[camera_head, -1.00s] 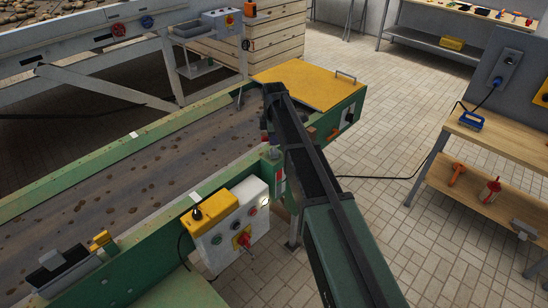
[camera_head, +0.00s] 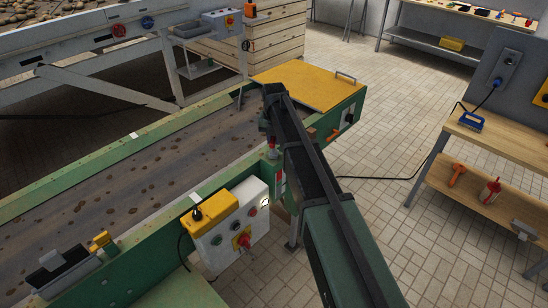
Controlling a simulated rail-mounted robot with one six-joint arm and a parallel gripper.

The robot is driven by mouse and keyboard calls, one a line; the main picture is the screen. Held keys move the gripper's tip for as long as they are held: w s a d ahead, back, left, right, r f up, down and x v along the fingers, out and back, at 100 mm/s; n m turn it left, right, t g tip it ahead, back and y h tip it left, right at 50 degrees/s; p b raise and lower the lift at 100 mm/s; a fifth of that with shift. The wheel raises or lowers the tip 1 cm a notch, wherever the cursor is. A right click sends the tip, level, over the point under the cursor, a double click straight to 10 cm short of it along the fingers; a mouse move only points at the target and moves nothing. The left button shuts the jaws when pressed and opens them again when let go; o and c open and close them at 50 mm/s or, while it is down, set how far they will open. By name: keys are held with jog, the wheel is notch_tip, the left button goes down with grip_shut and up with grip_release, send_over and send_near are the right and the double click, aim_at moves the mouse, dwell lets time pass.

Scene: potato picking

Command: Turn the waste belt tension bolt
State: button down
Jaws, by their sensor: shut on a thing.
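The waste belt (camera_head: 120,185) is a dark, soil-specked belt in a green frame (camera_head: 50,282). My gripper (camera_head: 272,152) points down at the near rail of the frame, close to the yellow-covered end. It is small in the picture and partly hidden by my dark arm. I cannot tell whether this is the tension bolt. The bolt does not show clearly elsewhere.
A yellow-topped control box (camera_head: 214,210) with a red switch hangs on the near frame side. A yellow cover (camera_head: 300,80) tops the belt end. A wooden bench (camera_head: 500,137) with a cable stands at right. Tiled floor between is open.

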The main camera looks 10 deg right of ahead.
jog(key=shift+m, duration=0.5)
jog(key=shift+r+p, duration=2.45)
